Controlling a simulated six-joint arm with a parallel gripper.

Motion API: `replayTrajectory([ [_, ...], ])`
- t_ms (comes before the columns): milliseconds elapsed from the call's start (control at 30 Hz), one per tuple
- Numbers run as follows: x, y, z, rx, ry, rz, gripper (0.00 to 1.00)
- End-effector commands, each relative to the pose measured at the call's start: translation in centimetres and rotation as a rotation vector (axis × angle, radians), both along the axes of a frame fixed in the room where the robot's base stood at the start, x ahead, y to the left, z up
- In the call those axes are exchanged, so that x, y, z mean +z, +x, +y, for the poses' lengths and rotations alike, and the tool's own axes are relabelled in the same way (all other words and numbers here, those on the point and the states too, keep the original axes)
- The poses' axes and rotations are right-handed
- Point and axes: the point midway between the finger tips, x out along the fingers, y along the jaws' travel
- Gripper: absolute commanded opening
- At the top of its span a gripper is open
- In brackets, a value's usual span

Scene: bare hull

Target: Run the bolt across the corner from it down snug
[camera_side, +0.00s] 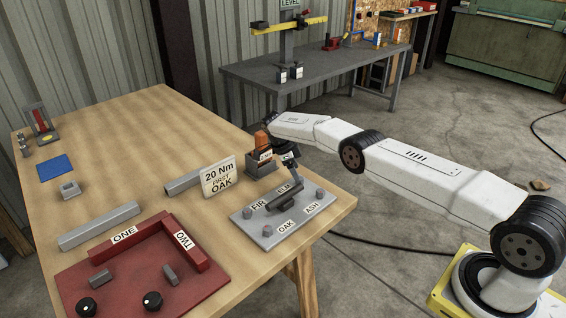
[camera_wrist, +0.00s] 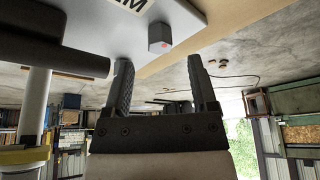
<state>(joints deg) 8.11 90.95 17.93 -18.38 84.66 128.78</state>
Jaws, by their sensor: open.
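A grey plate (camera_side: 268,241) lies near the table's right edge, with labels FIR, ELM, OAK and ASH. Bolts show by FIR (camera_side: 247,213), OAK (camera_side: 267,231) and ASH (camera_side: 320,193). The OAK bolt's head looks reddish. A dark bar (camera_side: 285,195) lies across the plate's middle. My gripper (camera_side: 288,156) is at the ELM corner and hides the bolt there. In the wrist view my gripper (camera_wrist: 163,82) is open and empty. A grey hex bolt (camera_wrist: 160,38) with a red dot stands beyond the fingertips, near a label ending in M.
A sign (camera_side: 218,177) reads 20 Nm, FIRST OAK. An orange-topped tool (camera_side: 261,139) stands in a dark holder (camera_side: 262,165) close behind my gripper. Grey bars (camera_side: 98,226) and a red fixture (camera_side: 80,280) lie to the left. The table's far middle is clear.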

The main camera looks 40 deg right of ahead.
Motion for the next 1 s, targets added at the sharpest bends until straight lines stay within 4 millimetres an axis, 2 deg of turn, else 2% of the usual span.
replayTrajectory([
  [100,1.4,0.4,0.4,0.000,0.000,-0.003,0.74],
  [467,3.7,0.3,0.3,0.000,0.001,-0.001,0.74],
  [733,6.9,0.3,0.3,-0.001,0.000,-0.002,0.74],
  [1000,8.1,0.3,0.3,0.000,0.001,0.001,0.74],
])
